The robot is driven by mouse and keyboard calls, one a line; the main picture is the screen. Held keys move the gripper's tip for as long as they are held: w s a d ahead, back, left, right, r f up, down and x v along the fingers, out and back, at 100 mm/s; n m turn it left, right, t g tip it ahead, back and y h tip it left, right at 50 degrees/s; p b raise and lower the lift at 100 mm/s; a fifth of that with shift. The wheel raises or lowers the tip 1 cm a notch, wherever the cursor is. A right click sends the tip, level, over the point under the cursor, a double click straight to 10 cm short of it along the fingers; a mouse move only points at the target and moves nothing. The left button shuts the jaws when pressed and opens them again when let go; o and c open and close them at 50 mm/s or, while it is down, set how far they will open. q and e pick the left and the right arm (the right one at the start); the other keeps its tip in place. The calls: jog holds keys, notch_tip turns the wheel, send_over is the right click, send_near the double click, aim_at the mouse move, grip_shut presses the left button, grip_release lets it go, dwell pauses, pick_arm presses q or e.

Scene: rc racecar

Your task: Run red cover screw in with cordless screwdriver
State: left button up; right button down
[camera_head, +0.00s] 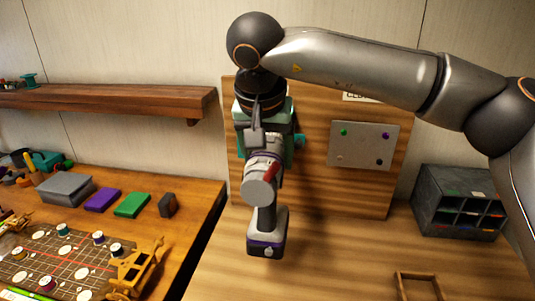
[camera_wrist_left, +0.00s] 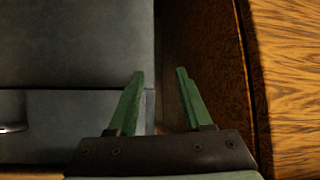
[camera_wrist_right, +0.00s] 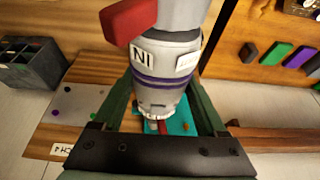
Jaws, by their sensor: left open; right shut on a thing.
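My right gripper (camera_wrist_right: 165,105) is shut on the grey cordless screwdriver (camera_wrist_right: 170,70), which has a purple band and a red part. In the head view the screwdriver (camera_head: 262,190) hangs in front of the wooden board, its battery foot low. A small red bit shows near its far end in the right wrist view; I cannot tell what it is. The grey cover plate (camera_head: 363,145) on the board carries a green screw (camera_head: 343,132), a purple screw (camera_head: 386,135) and dark ones. The screwdriver is left of the plate, apart from it. My left gripper (camera_wrist_left: 160,98) is open and empty.
A dark compartment bin (camera_head: 459,201) stands right of the board, with a small wooden frame (camera_head: 418,284) in front. A wooden shelf (camera_head: 110,100) juts from the wall at left. The left table (camera_head: 185,225) holds a grid board and coloured blocks. Bench space below the screwdriver looks clear.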

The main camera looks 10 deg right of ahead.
aim_at(265, 158)
jog(key=shift+w+d+r+p, duration=0.1)
jog(key=shift+w+d+p, duration=0.15)
jog(key=shift+w+p, duration=0.25)
jog(key=shift+w+d+r+p, duration=0.1)
jog(key=shift+w+d+p, duration=0.1)
jog(key=shift+w+p, duration=0.2)
dwell(1.4)
jog(key=shift+a, duration=0.1)
jog(key=shift+s+a+f+b, duration=0.1)
jog(key=shift+s+a+b, duration=0.05)
jog(key=shift+s+b, duration=0.2)
jog(key=shift+s+a+b, duration=0.2)
jog(key=shift+s+a, duration=0.05)
jog(key=shift+s, duration=0.4)
jog(key=shift+s+a+b, duration=0.15)
jog(key=shift+s+a, duration=0.15)
jog(key=shift+s, duration=0.35)
jog(key=shift+s+a+b, duration=0.2)
jog(key=shift+s+a, duration=0.05)
jog(key=shift+s, duration=0.4)
jog(key=shift+d, duration=0.1)
